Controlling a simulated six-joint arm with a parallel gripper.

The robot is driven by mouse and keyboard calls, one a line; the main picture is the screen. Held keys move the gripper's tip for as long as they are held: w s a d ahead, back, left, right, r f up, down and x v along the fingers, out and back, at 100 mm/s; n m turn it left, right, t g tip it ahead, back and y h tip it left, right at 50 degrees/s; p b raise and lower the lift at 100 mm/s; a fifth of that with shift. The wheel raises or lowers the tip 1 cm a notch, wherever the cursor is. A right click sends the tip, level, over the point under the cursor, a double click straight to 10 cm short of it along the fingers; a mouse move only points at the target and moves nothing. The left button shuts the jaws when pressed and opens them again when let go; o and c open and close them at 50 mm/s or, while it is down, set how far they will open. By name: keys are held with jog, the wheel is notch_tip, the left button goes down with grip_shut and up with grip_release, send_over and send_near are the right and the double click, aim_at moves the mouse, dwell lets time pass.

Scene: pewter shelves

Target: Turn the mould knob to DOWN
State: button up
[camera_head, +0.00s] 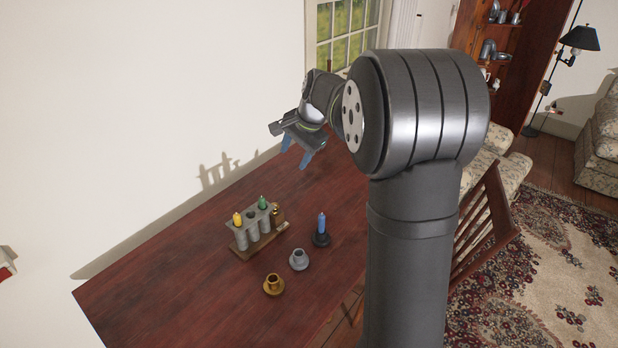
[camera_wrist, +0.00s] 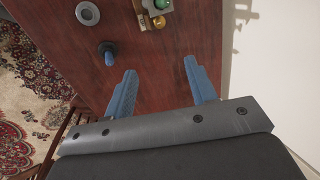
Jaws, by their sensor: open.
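The grey candle mould (camera_head: 253,231) stands upright on a wooden base on the table, with a yellow candle (camera_head: 238,219) and a green candle (camera_head: 262,204) in its tubes. A brass knob (camera_head: 277,211) sits at its right end. In the wrist view the brass knob (camera_wrist: 159,21) shows at the top, beside the green candle (camera_wrist: 164,4); most of the mould is cut off there. The knob's setting and any lettering are too small to read. My gripper (camera_head: 296,155) is open and empty, high above the table's far part, apart from the mould. Its fingers (camera_wrist: 160,70) point toward the tabletop.
A blue candle (camera_head: 321,223) stands in a dark holder right of the mould. A grey holder (camera_head: 299,261) and a brass holder (camera_head: 273,286) stand empty in front. The wall (camera_head: 130,130) runs behind the table (camera_head: 170,290). A chair (camera_head: 485,215) is at right.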

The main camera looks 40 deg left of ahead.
jog(key=a+f+m+h, duration=0.3)
jog(key=a+f+h, duration=0.15)
jog(key=a, duration=0.55)
notch_tip(320, 180, down, 18)
jog(key=shift+d+r, duration=0.1)
jog(key=shift+r, duration=0.05)
jog(key=c, duration=1)
